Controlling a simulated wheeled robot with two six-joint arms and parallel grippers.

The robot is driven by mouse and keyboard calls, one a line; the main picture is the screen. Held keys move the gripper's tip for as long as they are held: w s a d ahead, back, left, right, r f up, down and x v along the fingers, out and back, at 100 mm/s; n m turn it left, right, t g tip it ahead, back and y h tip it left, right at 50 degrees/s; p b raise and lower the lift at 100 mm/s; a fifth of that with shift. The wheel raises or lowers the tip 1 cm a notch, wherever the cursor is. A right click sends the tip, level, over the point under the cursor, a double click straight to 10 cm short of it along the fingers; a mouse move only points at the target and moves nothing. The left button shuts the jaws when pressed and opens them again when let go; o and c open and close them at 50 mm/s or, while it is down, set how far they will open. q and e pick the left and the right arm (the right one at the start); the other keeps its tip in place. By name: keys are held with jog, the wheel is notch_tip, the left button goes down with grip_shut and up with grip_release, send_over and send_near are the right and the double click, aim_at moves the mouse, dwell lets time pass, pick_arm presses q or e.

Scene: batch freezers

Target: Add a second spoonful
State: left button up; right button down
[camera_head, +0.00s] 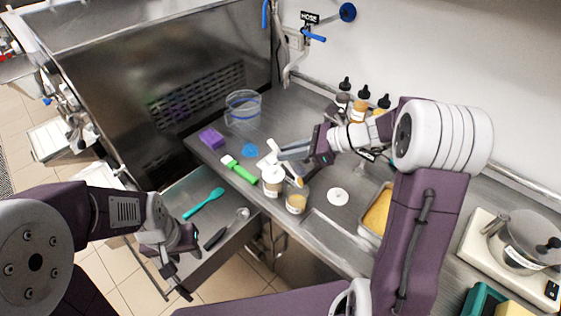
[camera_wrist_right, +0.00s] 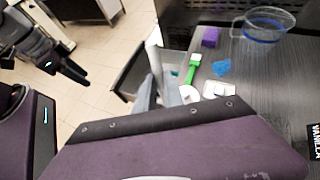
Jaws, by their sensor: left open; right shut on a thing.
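My right gripper (camera_head: 284,153) is shut on a slim white tool (camera_head: 271,146), likely a spoon. The tool is tilted, and its lower end is near two small labelled jars. The right wrist view also shows the tool (camera_wrist_right: 153,55) between the fingers. One jar (camera_head: 272,182) looks whitish; the other jar (camera_head: 296,201) holds something tan. I cannot tell whether the tool touches either jar or carries anything. My left gripper (camera_head: 183,252) is open over the drawer (camera_head: 185,192), apart from the jars.
A teal spatula (camera_head: 203,203) and a metal spoon (camera_head: 238,218) lie in the drawer. A green-handled brush (camera_head: 240,171), purple block (camera_head: 211,138), clear jug (camera_head: 242,107), white lid (camera_head: 338,196) and tan-filled tray (camera_head: 378,212) are on the counter. Bottles (camera_head: 361,104) stand behind.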

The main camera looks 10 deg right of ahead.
jog(key=shift+s+d+f+t+y+b, duration=0.1)
jog(key=shift+s+d+t+y+b, duration=0.2)
jog(key=shift+d+y+b, duration=0.4)
jog(key=shift+s+d+r+y+b, duration=0.25)
jog(key=shift+d+r+y+b, duration=0.2)
jog(key=shift+d+y, duration=0.2)
pick_arm(q)
notch_tip(320, 180, down, 3)
jog(key=shift+f, duration=0.1)
